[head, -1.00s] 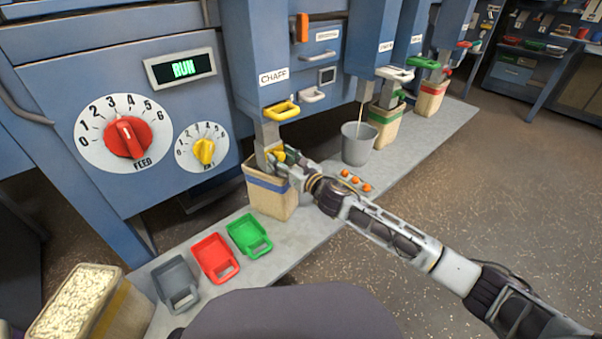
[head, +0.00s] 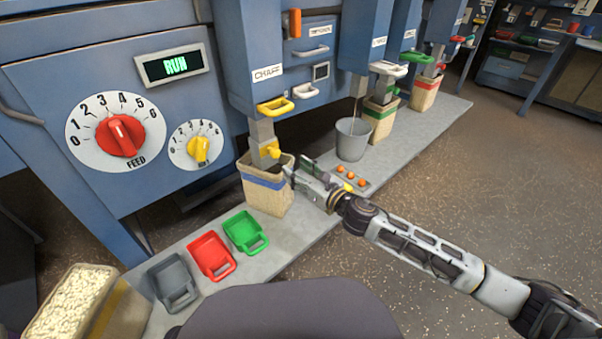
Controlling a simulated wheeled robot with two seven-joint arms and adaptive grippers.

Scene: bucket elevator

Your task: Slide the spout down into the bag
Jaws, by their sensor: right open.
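The grey chaff spout (head: 261,133) hangs under the CHAFF column, with a yellow tab (head: 270,150) near its lower part. Its lower end reaches into the open mouth of the tan paper bag with a blue band (head: 265,183); how deep it goes is hidden by the bag. The bag stands upright on the grey ledge. My right gripper (head: 297,166) is open and empty, just right of the bag's rim and apart from the yellow tab. My left gripper is not in view.
A grey bucket (head: 352,139) and a tray of several orange pieces (head: 350,181) are right of the bag. Grey (head: 173,282), red (head: 211,256) and green (head: 245,233) scoops lie in front. A yellow handle (head: 276,107) juts out above the spout.

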